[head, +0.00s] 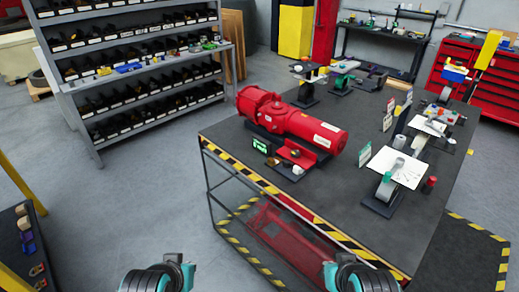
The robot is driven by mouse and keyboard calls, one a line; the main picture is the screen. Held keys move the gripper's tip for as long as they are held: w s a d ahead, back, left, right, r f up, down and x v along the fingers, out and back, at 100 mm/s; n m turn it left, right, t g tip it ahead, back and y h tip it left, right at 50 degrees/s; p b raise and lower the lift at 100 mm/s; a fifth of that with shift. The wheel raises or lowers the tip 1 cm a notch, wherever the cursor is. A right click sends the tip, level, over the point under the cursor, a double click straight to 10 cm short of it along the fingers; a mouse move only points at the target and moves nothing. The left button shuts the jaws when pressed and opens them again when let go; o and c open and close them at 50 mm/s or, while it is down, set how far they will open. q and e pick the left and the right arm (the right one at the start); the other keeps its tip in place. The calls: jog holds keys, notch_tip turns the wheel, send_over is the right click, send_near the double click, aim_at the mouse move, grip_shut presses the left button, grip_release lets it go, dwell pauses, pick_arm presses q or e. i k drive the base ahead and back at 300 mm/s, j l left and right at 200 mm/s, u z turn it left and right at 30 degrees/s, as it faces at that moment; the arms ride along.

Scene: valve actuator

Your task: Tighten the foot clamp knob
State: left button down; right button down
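The red valve actuator (300,124) lies on the dark workbench (240,145) along its left part. A low red block (297,154) sits in front of it. Beside that block are a small brown knob-like part (273,161) and a small pale one (297,170). Which of them is the foot clamp knob is too small to tell. My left gripper (160,278) and my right gripper (356,276) are at the bottom edge, apart from the actuator and the small parts. Their fingers are cut off or unclear, and nothing shows held in them.
A small green-lit display (261,146) stands by the actuator's near side. Stands with parts and a white sheet (398,168) fill the bench's right side. A shelf of black bins (140,60) stands at left. Open floor (140,190) lies between shelf and bench.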

aim_at(294, 154)
jog(key=i+z, duration=0.4)
jog(key=i+j+z, duration=0.2)
jog(key=i+z, duration=0.15)
jog(key=i, duration=0.15)
